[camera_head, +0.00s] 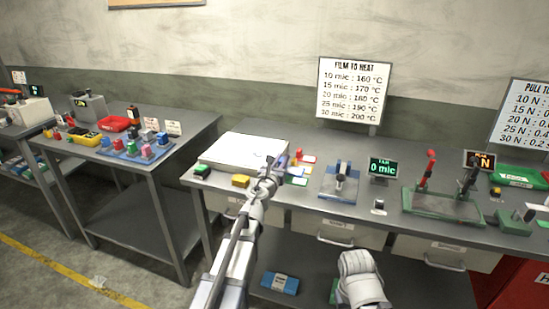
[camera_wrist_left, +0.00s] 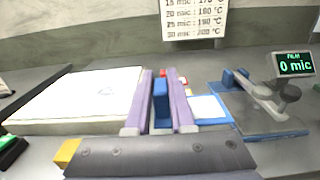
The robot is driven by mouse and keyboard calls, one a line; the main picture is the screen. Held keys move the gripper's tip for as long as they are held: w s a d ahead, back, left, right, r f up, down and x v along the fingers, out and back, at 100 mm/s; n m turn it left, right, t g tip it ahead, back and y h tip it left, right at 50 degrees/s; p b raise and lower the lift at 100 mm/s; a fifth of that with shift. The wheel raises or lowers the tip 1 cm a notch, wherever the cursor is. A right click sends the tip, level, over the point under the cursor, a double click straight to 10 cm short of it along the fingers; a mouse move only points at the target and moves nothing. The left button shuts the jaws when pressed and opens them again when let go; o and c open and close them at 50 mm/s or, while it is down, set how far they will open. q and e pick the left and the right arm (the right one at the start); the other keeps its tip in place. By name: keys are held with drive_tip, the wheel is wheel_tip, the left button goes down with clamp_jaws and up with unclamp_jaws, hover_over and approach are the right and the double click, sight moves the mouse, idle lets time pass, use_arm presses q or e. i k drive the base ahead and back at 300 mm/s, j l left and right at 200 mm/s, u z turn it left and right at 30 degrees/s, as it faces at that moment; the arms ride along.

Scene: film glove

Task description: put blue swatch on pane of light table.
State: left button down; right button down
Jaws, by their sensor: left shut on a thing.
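The light table (camera_head: 238,150) is a low box with a broad white pane on top, at the back left of the bench. It also shows in the left wrist view (camera_wrist_left: 80,95). My left gripper (camera_head: 271,166) is at the right side of the light table. In the left wrist view my left gripper (camera_wrist_left: 163,105) is shut on a narrow upright blue piece, the blue swatch (camera_wrist_left: 161,103). The swatch is apart from the pane, to its right in that view. In the head view the gripper mostly hides it.
A pale card with a blue edge (camera_wrist_left: 208,108) lies right of my left gripper. A yellow block (camera_head: 241,181) and a green block (camera_head: 202,171) sit along the light table's front. A blue-based device (camera_head: 341,182) and a display (camera_head: 383,168) stand further right.

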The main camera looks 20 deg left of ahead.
sight(242, 152)
drive_tip(key=i+j, duration=0.2)
drive_tip(key=j, duration=0.2)
drive_tip(key=i+j, duration=0.2)
drive_tip(key=j, duration=0.2)
drive_tip(key=i+j, duration=0.2)
drive_tip(key=j, duration=0.2)
